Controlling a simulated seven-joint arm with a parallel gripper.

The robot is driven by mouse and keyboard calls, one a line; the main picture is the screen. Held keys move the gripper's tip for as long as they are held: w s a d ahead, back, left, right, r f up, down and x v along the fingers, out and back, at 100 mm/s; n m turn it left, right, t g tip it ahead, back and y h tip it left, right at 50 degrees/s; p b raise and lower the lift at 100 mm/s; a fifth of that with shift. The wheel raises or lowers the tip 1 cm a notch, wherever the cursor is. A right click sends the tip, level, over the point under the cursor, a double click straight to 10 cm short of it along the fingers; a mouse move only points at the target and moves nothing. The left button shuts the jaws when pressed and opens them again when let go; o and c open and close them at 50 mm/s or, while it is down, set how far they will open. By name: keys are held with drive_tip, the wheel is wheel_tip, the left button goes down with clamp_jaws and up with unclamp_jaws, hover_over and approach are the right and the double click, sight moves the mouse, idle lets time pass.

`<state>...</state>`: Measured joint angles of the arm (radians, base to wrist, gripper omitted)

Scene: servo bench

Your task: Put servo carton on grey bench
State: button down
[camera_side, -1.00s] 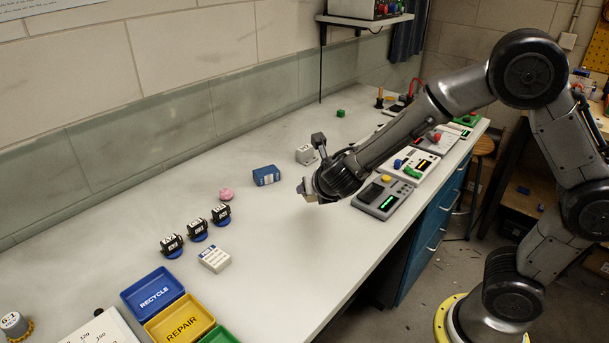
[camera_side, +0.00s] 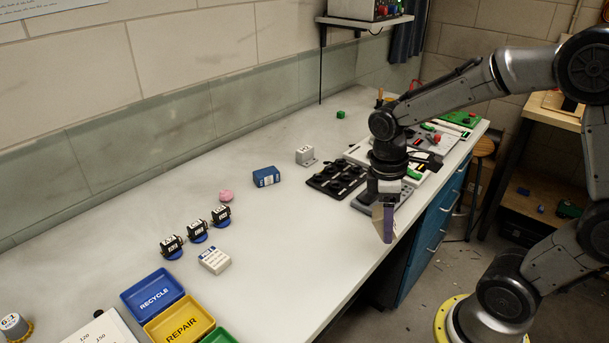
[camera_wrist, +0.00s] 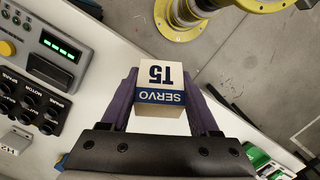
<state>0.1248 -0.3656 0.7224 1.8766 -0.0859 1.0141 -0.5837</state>
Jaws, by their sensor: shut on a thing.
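My gripper (camera_side: 384,222) has purple fingers and points down near the bench's front edge. In the wrist view my gripper (camera_wrist: 165,85) is shut on a small servo carton (camera_wrist: 161,72), white with a blue band and marked "SERVO T5". The carton is held in the air, with bench and floor beyond it. In the side view the carton is mostly hidden by the fingers. The grey bench (camera_side: 290,225) has a wide bare top. A similar white and blue carton (camera_side: 214,259) lies on it at left.
Blue and yellow bins (camera_side: 152,291) stand at the front left. Several black servos on blue discs (camera_side: 197,230), a pink lump (camera_side: 226,195) and a blue box (camera_side: 266,176) stand on the bench. A black knob panel (camera_side: 338,178) lies left of my gripper. The middle front is clear.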

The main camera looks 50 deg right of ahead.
drive_tip(key=s+a+r+m+t, duration=0.1)
drive_tip(key=a+r+m+t, duration=0.2)
drive_tip(key=m, duration=0.2)
drive_tip(key=t, duration=0.3)
approach(329, 234)
drive_tip(key=shift+w+d+f+m+y, duration=0.15)
drive_tip(key=shift+w+f+m, duration=0.1)
drive_tip(key=shift+w, duration=0.3)
drive_tip(key=shift+w+f+m+y, duration=0.15)
drive_tip(key=shift+w+f, duration=0.05)
drive_tip(key=shift+w, duration=0.4)
drive_tip(key=f, duration=0.3)
drive_tip(key=shift+w+f, duration=0.1)
drive_tip(key=shift+w, duration=0.2)
drive_tip(key=shift+f, duration=0.25)
drive_tip(key=shift+f, duration=0.3)
drive_tip(key=shift+f, duration=0.35)
